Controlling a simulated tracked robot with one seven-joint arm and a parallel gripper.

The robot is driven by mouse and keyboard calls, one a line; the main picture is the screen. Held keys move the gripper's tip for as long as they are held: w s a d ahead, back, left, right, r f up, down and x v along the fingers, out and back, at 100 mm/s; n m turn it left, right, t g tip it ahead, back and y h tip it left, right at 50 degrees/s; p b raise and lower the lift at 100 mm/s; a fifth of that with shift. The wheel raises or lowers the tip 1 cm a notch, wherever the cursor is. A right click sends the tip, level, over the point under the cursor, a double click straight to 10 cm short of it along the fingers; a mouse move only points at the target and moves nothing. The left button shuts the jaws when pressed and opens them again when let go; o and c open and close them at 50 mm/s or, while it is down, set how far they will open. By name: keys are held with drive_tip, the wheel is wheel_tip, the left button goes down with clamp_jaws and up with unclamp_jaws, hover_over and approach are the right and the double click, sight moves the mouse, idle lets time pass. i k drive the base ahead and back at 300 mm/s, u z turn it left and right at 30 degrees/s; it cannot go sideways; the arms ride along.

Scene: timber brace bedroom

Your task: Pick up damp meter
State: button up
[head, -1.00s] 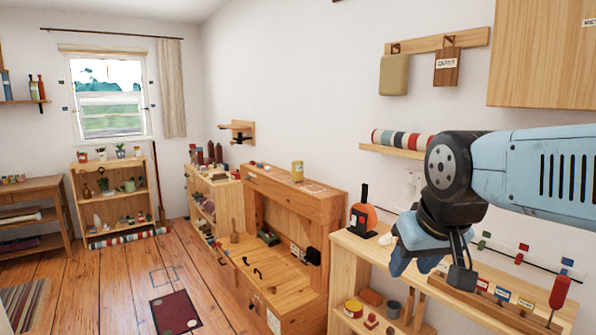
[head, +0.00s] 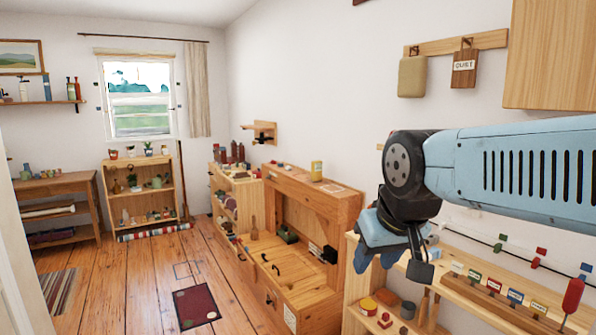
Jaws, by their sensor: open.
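I cannot make out which small item is the damp meter; none is clear enough to name. Small dark items (head: 322,253) sit in the bench's recess, too small to identify. My gripper (head: 376,258) is open, pointing down at the right, in front of the near wooden shelf unit (head: 490,302). I see nothing between its jaws. My gripper and arm hide part of that shelf and the wall behind.
A low bookcase (head: 122,206) and table (head: 57,188) stand at the back left. The plank floor (head: 120,285) is largely open around a dark red mat (head: 195,305).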

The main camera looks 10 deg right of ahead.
sight(315, 165)
drive_tip(key=z, duration=0.05)
drive_tip(key=i, duration=1.05)
drive_tip(key=u, duration=1.5)
drive_tip(key=i, duration=1.5)
